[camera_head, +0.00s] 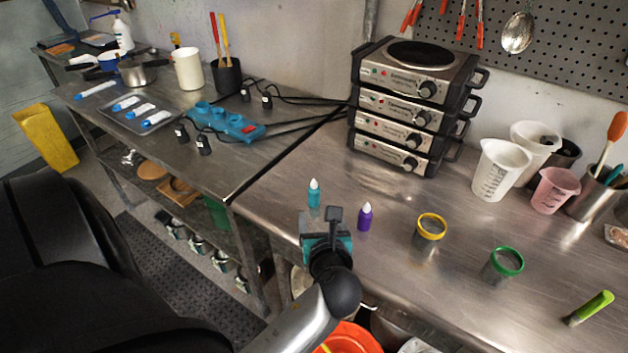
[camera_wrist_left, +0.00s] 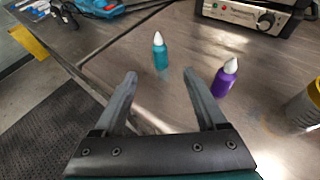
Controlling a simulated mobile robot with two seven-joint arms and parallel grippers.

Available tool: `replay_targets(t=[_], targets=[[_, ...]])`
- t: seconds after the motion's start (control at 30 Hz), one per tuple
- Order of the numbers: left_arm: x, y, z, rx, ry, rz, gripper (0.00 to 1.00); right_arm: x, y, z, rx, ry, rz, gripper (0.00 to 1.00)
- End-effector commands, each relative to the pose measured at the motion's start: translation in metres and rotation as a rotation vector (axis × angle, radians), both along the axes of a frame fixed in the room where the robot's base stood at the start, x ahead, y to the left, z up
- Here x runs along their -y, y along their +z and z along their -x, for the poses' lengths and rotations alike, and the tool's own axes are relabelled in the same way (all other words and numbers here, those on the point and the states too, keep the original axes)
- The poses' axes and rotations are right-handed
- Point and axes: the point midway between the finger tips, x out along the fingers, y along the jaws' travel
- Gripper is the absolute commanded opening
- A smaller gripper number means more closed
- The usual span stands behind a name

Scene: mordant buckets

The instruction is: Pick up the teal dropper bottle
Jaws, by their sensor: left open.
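The teal dropper bottle (camera_head: 314,194) stands upright on the steel table near its front edge, with a white pointed cap. In the left wrist view the teal dropper bottle (camera_wrist_left: 160,54) is beyond the fingertips, roughly in line with the gap between them. My left gripper (camera_head: 334,214) is open and empty, in front of the bottle in the head view. In the wrist view its two fingers (camera_wrist_left: 160,75) are spread apart and do not touch the bottle. My right gripper is not in view.
A purple dropper bottle (camera_head: 365,216) stands close on the right. A yellow-rimmed cup (camera_head: 430,228) and a green-rimmed cup (camera_head: 502,264) are further right. Stacked hot plates (camera_head: 408,108) stand behind. The table between the teal bottle and hot plates is clear.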

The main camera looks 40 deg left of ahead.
Motion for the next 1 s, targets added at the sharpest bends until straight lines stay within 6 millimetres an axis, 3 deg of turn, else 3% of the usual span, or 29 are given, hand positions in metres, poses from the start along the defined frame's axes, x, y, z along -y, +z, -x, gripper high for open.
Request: replay_targets(t=[0.4, 1.0], targets=[[-0.054, -0.032, -0.052, -0.001, 0.0, -0.002, 0.74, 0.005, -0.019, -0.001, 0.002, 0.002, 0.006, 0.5], [-0.096, -0.055, -0.092, 0.001, 0.0, -0.001, 0.74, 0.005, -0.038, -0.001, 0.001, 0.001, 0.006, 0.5]])
